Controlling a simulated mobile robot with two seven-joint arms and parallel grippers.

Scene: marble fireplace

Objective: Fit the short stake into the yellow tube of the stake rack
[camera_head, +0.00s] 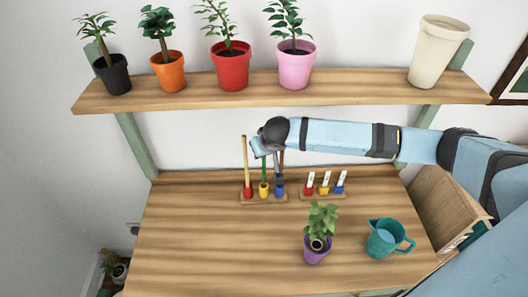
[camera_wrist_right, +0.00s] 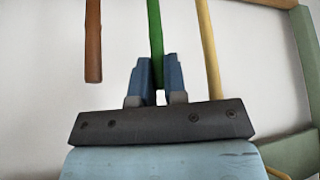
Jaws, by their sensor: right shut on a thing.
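The stake rack (camera_head: 264,197) stands at the back of the wooden bench, with red (camera_head: 248,191), yellow (camera_head: 263,190) and blue (camera_head: 280,191) tubes. My right gripper (camera_head: 266,153) is shut on a green stake (camera_head: 264,171), also seen between the fingers in the wrist view (camera_wrist_right: 156,40). The green stake is upright; its lower end meets the yellow tube's mouth, and how deep it sits cannot be told. A tall tan stake (camera_head: 245,160) stands in the red tube. A brown stake (camera_head: 281,159) stands over the blue tube, partly hidden by the gripper. My left gripper is out of view.
A second rack (camera_head: 322,196) with white tags stands to the right. A purple potted plant (camera_head: 316,250) and teal jug (camera_head: 384,240) are in front. A shelf (camera_head: 200,93) with several pots overhangs the bench. The bench's left front is clear.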

